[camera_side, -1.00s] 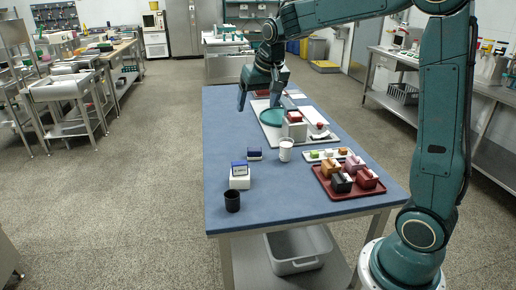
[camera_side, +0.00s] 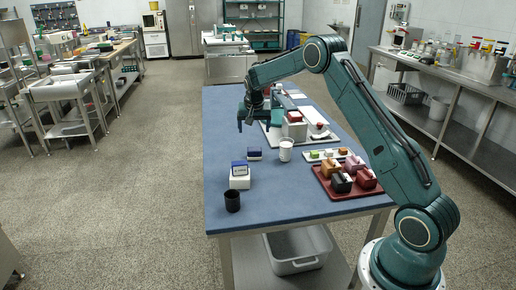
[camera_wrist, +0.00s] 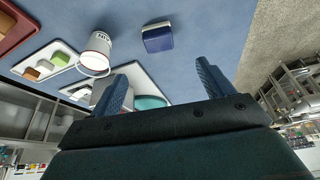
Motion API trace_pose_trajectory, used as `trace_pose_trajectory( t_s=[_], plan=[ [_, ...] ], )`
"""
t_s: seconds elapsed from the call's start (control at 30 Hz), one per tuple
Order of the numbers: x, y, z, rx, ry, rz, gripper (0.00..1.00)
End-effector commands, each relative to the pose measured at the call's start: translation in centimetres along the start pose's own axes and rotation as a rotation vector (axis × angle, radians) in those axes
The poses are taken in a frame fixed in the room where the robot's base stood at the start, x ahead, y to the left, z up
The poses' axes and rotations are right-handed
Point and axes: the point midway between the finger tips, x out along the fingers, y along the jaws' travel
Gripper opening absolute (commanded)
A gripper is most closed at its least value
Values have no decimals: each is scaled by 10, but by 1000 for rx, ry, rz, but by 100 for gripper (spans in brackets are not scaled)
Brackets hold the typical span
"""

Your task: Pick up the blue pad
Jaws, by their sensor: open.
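In the side view, a small dark blue pad with a pale lower edge (camera_side: 254,153) lies on the blue table. A second blue piece (camera_side: 239,167) sits on a white block nearer the front. The wrist view shows one blue pad (camera_wrist: 157,38) at top centre, apparently the one lying on the table. My gripper (camera_side: 257,123) is open and empty, with its fingers pointing down, above the table and behind the pads. Its fingers reach up from the bottom of the wrist view, apart from the pad.
A white cup (camera_side: 286,150) stands right of the pad. A black cup (camera_side: 232,201) is at the front left. A red tray (camera_side: 349,194) of blocks and a small white tray (camera_side: 313,156) are on the right. Bare table (camera_side: 290,205) lies in front.

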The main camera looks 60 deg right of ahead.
Motion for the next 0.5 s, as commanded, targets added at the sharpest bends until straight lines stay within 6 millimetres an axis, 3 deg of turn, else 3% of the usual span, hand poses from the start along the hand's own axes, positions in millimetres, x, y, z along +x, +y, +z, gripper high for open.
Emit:
trace_pose_trajectory(
  t_s=[0.5],
  plan=[
    [23, 1, -1, 8, -1, 5, 80]
  ],
)
